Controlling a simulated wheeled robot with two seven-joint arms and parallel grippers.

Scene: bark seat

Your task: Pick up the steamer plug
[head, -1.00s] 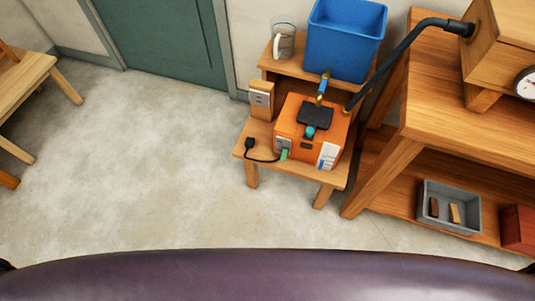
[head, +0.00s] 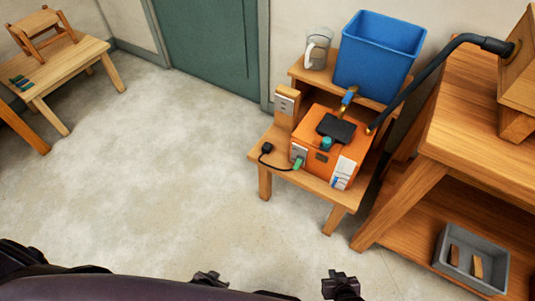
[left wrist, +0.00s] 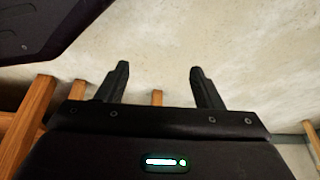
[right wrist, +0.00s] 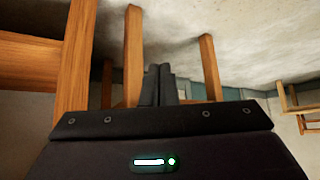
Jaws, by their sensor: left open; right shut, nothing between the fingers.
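The steamer plug (head: 266,148) is a small black plug lying on the left side of the low wooden bench (head: 259,167). A thin black cord runs from it to the orange steamer box (head: 322,150), near a green piece at the box's front. My right gripper (head: 341,283) is low at the bottom of the head view, well in front of the bench and apart from the plug. In the right wrist view its fingers (right wrist: 159,84) are together and empty. The left wrist view shows the left gripper's fingers (left wrist: 160,85) wide apart with nothing between them.
A wooden block with a socket plate (head: 287,104) stands behind the plug. A blue bin (head: 378,55) and a glass jug (head: 316,48) are on the upper step. A black hose (head: 425,72) runs right. A shelf with a grey tray (head: 440,255) stands right. Open floor lies left.

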